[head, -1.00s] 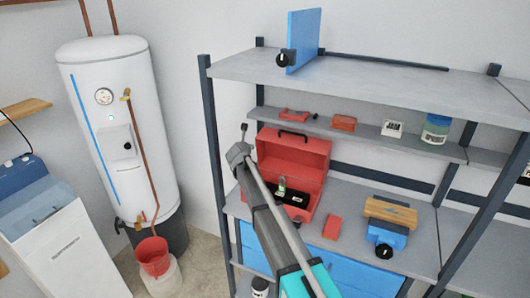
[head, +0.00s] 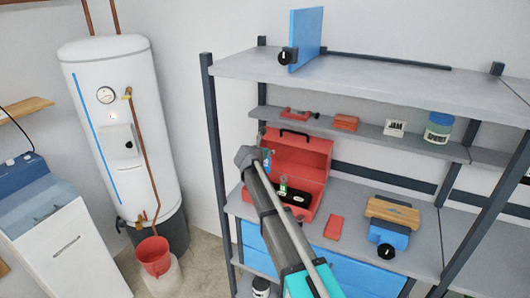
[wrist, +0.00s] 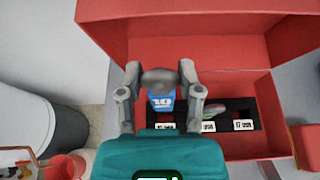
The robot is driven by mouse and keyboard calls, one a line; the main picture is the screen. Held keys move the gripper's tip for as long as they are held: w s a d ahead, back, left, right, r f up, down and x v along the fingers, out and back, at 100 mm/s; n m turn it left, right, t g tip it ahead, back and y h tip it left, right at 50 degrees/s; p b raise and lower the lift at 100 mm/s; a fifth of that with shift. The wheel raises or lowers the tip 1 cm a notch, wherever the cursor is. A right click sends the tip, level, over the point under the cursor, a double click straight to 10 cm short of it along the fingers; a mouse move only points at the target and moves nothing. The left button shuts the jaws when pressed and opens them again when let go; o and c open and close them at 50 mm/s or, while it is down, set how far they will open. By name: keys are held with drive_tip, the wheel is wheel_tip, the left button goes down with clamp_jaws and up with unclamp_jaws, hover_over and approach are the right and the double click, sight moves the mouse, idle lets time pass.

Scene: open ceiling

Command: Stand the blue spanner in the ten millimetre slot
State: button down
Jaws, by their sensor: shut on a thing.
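The blue spanner (wrist: 160,98), marked 10, is held between the fingertips of my gripper (wrist: 158,78) in the wrist view, its grey head toward the camera. In the head view a bit of the spanner (head: 267,162) shows beside my gripper (head: 250,157), in front of the open red toolbox (head: 318,188). The black slotted rack (wrist: 240,106) lies in the toolbox, with white labels along its front edge. A green-marked spanner (wrist: 212,113) stands in the middle slot.
The toolbox's raised lid (wrist: 200,35) rises behind the rack. A red box (head: 334,227) and a blue vice-like tool (head: 386,235) with a wooden block (head: 393,211) sit right on the shelf. A shelf post (head: 216,150) stands left.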

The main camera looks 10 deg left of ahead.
sight(267, 163)
drive_tip(key=shift+s, duration=0.15)
drive_tip(key=shift+f+b, duration=0.85)
drive_tip(key=shift+b, duration=0.05)
drive_tip(key=shift+s+f+b, duration=0.1)
drive_tip(key=shift+f+b, duration=1.9)
drive_tip(key=shift+f+b, duration=2.8)
idle(0.7)
drive_tip(key=shift+c, duration=0.9)
unclamp_jaws()
drive_tip(key=shift+r, duration=0.15)
